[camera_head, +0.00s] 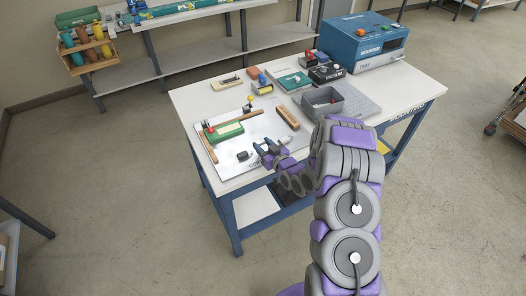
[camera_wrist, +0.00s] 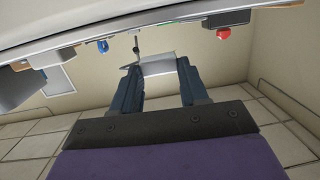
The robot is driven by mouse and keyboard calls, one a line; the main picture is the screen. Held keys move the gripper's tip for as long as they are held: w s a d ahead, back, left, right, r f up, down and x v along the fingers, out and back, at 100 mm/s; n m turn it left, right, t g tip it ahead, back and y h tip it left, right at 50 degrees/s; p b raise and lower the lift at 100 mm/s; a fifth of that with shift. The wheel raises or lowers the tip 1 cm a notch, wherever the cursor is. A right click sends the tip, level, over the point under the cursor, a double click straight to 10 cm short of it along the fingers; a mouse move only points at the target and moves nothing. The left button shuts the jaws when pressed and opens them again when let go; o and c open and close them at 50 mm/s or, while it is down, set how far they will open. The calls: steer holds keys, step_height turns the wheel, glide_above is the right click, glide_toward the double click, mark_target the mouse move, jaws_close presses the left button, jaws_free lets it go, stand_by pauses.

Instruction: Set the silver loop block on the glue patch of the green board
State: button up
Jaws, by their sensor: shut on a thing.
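My gripper (camera_head: 265,150) is low over the front part of the white sheet on the workbench. In the wrist view, its two dark fingers (camera_wrist: 158,82) are shut on the silver loop block (camera_wrist: 158,64), a pale block with a thin dark loop-like piece at its upper left. The block is hard to make out in the head view. A green board (camera_head: 228,132) with a pale top patch and a red knob lies on the sheet, left of and beyond my gripper. I cannot tell whether that patch is glue.
A small dark-and-silver piece (camera_head: 243,155) lies just left of my gripper. A wooden block (camera_head: 288,117) and a yellow-knobbed piece (camera_head: 249,109) lie beyond. A grey bin (camera_head: 322,103) and blue laminator (camera_head: 360,42) stand to the right. The white sheet (camera_head: 262,127) has bare room.

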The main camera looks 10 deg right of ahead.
steer(key=shift+w+f, duration=0.15)
steer(key=shift+w, duration=0.25)
step_height(320, 180, down, 3)
steer(key=shift+f+b, duration=0.15)
steer(key=shift+b, duration=0.45)
steer(key=o, duration=1)
steer(key=shift+o, duration=0.2)
steer(key=shift+s, duration=0.1)
steer(key=p+v, duration=0.2)
steer(key=v, duration=1)
